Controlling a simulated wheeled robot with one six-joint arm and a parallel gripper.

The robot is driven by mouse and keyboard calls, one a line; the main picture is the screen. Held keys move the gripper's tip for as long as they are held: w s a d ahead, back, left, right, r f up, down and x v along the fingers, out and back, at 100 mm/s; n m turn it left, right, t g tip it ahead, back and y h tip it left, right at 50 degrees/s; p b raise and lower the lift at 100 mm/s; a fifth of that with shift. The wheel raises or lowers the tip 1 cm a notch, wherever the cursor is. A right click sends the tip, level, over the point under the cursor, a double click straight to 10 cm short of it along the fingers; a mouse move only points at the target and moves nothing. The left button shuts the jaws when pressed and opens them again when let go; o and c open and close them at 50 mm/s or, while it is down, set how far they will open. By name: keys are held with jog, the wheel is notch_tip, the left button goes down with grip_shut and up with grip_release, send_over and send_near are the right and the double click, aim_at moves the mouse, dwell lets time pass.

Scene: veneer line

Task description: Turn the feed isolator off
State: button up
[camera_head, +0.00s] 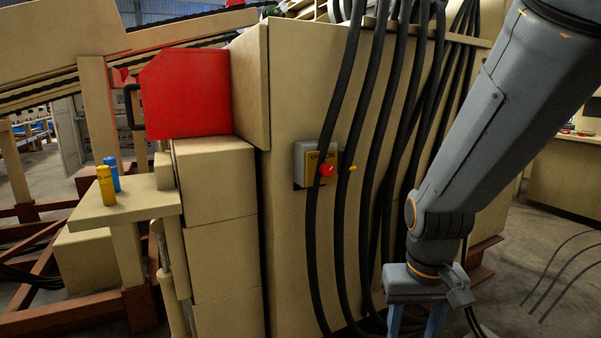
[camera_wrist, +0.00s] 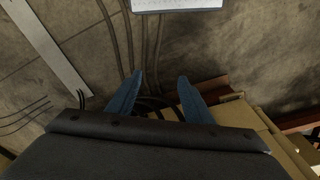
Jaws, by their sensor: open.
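The feed isolator is a grey box (camera_head: 304,150) with a yellow plate and a red round knob (camera_head: 326,170), on the side of the beige machine cabinet. A black hose runs down in front of it and hides part of the plate. The lettering is partly covered, so I cannot read the knob's position. My gripper (camera_head: 408,318) hangs low to the right of the isolator, pointing down and apart from it. In the wrist view my gripper (camera_wrist: 160,92) has its two blue fingers spread with nothing between them. The isolator does not show in the wrist view.
Several black hoses (camera_head: 372,150) hang down the cabinet face (camera_head: 285,240) between isolator and arm. A red box (camera_head: 187,95) stands at left above beige blocks. A small shelf (camera_head: 130,212) holds a yellow (camera_head: 106,185) and a blue cylinder (camera_head: 112,168). Concrete floor (camera_head: 535,255) is open at right.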

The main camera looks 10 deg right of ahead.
jog(key=w+d+r+t+h+p, duration=0.1)
jog(key=w+d+t, duration=0.1)
jog(key=w, duration=0.4)
jog(key=w+d+r+t+p, duration=0.1)
jog(key=w+r+t+p, duration=0.15)
jog(key=w, duration=0.35)
jog(key=n+t+y+p, duration=0.4)
jog(key=t+y+p, duration=0.25)
jog(key=t, duration=0.55)
send_near(329, 170)
jog(key=w, duration=0.2)
jog(key=shift+y, duration=0.25)
jog(key=x, duration=0.7)
jog(key=shift+a+p, duration=0.2)
jog(key=shift+p, duration=0.15)
jog(key=c, duration=1.1)
